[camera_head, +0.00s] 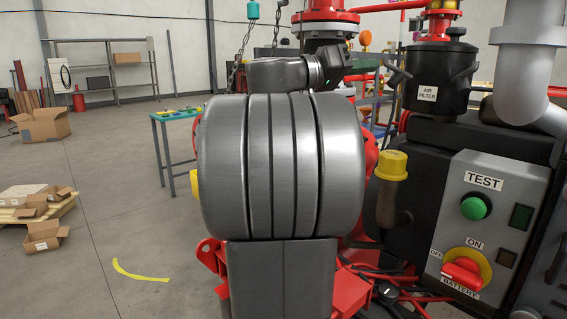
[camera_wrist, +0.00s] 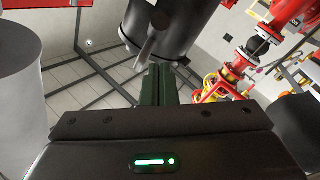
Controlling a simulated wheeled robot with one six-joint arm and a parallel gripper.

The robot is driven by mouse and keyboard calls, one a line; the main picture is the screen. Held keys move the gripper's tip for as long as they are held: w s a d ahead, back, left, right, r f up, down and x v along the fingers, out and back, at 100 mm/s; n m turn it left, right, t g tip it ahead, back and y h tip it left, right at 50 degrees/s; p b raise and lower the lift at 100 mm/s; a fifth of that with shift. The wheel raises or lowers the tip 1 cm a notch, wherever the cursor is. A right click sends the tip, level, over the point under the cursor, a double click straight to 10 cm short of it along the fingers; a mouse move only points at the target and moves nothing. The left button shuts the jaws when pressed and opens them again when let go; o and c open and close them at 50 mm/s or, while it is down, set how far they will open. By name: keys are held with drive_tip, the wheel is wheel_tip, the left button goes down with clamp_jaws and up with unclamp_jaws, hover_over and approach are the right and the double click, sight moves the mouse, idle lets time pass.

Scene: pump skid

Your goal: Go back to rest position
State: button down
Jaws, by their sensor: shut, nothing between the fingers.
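My gripper (camera_wrist: 158,85) shows in the wrist view with its dark fingers together and nothing between them. In the head view, part of my gripper's dark body shows past the end of my folded grey arm, and its fingers cannot be made out. My arm fills the middle of the head view and hides part of the pump skid. In the wrist view, a dark cylinder (camera_wrist: 180,28) with a grey handle-like part is just beyond the fingertips; I cannot tell the gap.
A control panel (camera_head: 462,200) with a green TEST button (camera_head: 473,208) and a red battery switch (camera_head: 462,272) stands at right. The air filter (camera_head: 437,80) and a yellow cap (camera_head: 392,165) are near my arm. Open floor (camera_head: 120,200) lies at left, with cardboard boxes (camera_head: 42,124).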

drive_tip(key=d+r+g+y+p, duration=0.1)
drive_tip(key=d+r+y+p, duration=0.1)
drive_tip(key=p, duration=0.7)
drive_tip(key=w+d+r+y+p, duration=0.1)
drive_tip(key=d+r+y+p, duration=0.1)
drive_tip(key=p, duration=0.6)
drive_tip(key=w+d+r+g+y+p, duration=0.1)
drive_tip(key=d+y+p, duration=0.1)
drive_tip(key=p, duration=0.7)
drive_tip(key=shift+d+r+n+g+y+p, duration=0.3)
drive_tip(key=shift+d+r+n+y+p, duration=0.1)
drive_tip(key=shift+y, duration=0.5)
drive_tip(key=shift+r+y+p, duration=0.15)
drive_tip(key=shift+y+p, duration=0.15)
drive_tip(key=shift+p, duration=0.55)
drive_tip(key=shift+w+b, duration=0.2)
drive_tip(key=shift+b, duration=0.1)
drive_tip(key=shift+w+r, duration=0.15)
drive_tip(key=shift+r, duration=0.05)
